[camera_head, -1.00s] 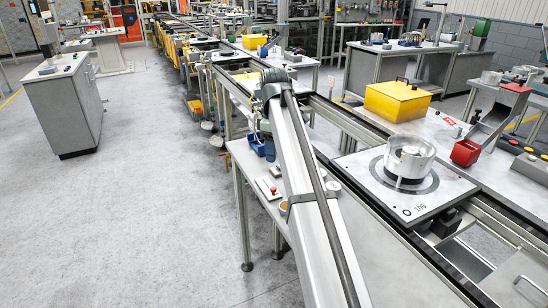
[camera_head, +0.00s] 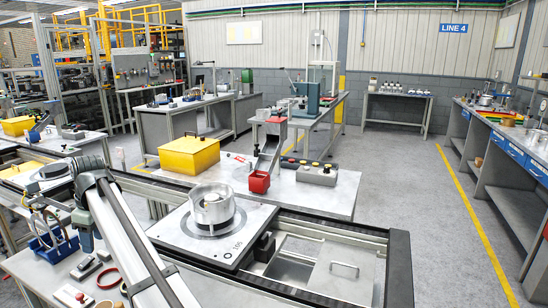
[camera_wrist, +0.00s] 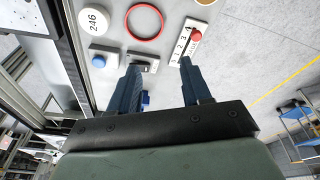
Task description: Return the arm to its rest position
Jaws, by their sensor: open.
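In the wrist view my gripper (camera_wrist: 160,92) is open, with its two dark blue fingers apart and nothing between them. Beyond the fingers lies a grey bench top (camera_wrist: 112,17) with a red ring (camera_wrist: 145,6), a white disc marked 246 (camera_wrist: 93,21), a blue button box (camera_wrist: 100,56) and a numbered strip with a red knob (camera_wrist: 187,42). In the head view my arm (camera_head: 130,240) rises from the bottom edge at the lower left. My gripper's fingers cannot be made out there.
A pallet marked 105 (camera_head: 180,233) bearing a silver clutch housing (camera_head: 212,208) sits on the conveyor right of my arm. Behind are a yellow box (camera_head: 188,155), a red bin (camera_head: 259,182) and a button panel (camera_head: 319,174). Open floor (camera_head: 415,215) lies at right.

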